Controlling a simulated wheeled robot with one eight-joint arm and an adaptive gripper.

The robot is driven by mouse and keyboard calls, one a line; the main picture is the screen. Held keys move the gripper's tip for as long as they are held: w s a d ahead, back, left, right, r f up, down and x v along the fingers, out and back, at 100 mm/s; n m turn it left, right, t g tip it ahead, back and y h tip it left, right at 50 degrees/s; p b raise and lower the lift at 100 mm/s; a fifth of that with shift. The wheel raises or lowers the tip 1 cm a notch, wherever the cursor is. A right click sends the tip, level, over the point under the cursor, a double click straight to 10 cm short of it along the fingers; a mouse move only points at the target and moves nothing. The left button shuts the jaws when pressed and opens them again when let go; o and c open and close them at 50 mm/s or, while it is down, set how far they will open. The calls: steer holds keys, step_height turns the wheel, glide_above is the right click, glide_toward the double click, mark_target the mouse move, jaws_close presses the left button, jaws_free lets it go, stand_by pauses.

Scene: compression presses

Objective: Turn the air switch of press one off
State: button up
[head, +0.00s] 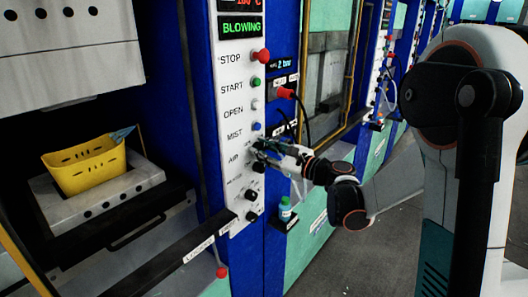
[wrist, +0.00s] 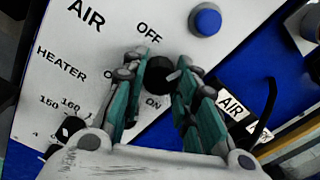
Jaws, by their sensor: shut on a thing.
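The air switch is a round black knob (wrist: 159,75) on the white control panel, seen in the wrist view with OFF printed above it and ON below it. My gripper (wrist: 156,88) has its teal-padded fingers on both sides of this knob and is shut on it. In the head view my gripper (head: 264,150) reaches the panel (head: 231,130) from the right at the AIR row and mostly hides the knob. The green display (head: 239,27) above reads BLOWING. Which way the knob points is hard to tell.
A blue button (wrist: 205,19) sits close to the knob, and a black heater dial (wrist: 67,130) is at lower left. In the head view a red stop button (head: 261,56) is higher up. A yellow basket (head: 84,166) stands in the press at left. A small bottle (head: 285,209) stands below my gripper.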

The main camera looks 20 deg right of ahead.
steer(key=n, duration=0.4)
steer(key=shift+b, duration=0.4)
steer(key=shift+n+b, duration=0.35)
steer(key=shift+n, duration=2.45)
steer(key=shift+f, duration=0.1)
steer(key=o, duration=1)
steer(key=shift+o, duration=0.2)
steer(key=shift+s, duration=0.15)
steer(key=v, duration=1.1)
steer(key=shift+s+d, duration=0.25)
steer(key=shift+s, duration=0.05)
